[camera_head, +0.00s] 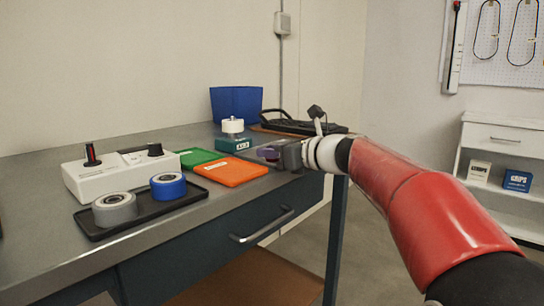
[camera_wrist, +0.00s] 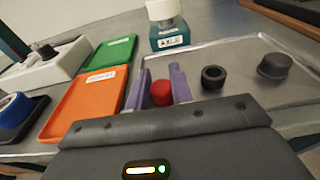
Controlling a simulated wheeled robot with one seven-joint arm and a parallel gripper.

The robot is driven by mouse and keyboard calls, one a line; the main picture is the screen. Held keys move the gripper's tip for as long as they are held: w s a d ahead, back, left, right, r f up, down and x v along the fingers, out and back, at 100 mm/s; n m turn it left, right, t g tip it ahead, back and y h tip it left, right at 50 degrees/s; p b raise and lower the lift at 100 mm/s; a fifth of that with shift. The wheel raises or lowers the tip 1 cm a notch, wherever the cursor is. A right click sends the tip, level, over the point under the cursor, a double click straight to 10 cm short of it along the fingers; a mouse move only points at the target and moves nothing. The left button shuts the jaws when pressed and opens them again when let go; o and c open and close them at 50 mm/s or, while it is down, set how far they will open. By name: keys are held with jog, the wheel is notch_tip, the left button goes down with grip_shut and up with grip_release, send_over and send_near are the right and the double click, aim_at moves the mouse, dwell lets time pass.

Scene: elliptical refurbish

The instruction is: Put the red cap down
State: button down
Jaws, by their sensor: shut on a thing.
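The red cap (camera_wrist: 161,93) sits between the two purple fingers of my gripper (camera_wrist: 162,86) in the wrist view. The fingers are shut on its sides. The cap is over or in the near left part of a grey tray (camera_wrist: 240,92); I cannot tell whether it touches the tray floor. A black ring (camera_wrist: 213,77) and a dark grey cap (camera_wrist: 274,66) lie in the same tray, to the right of my gripper. In the head view my gripper (camera_head: 268,153) is low over the bench's right end, and the red cap is not discernible there.
An orange tray (camera_head: 231,171) and a green tray (camera_head: 199,158) lie left of my gripper. A labelled teal block with a white top (camera_head: 233,141) stands behind. A white control box (camera_head: 121,171) and a black tray (camera_head: 143,210) with two rollers are farther left.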

jog(key=c, duration=1.2)
grip_release()
jog(key=shift+c, duration=0.2)
jog(key=v, duration=1.2)
jog(key=shift+s, duration=0.1)
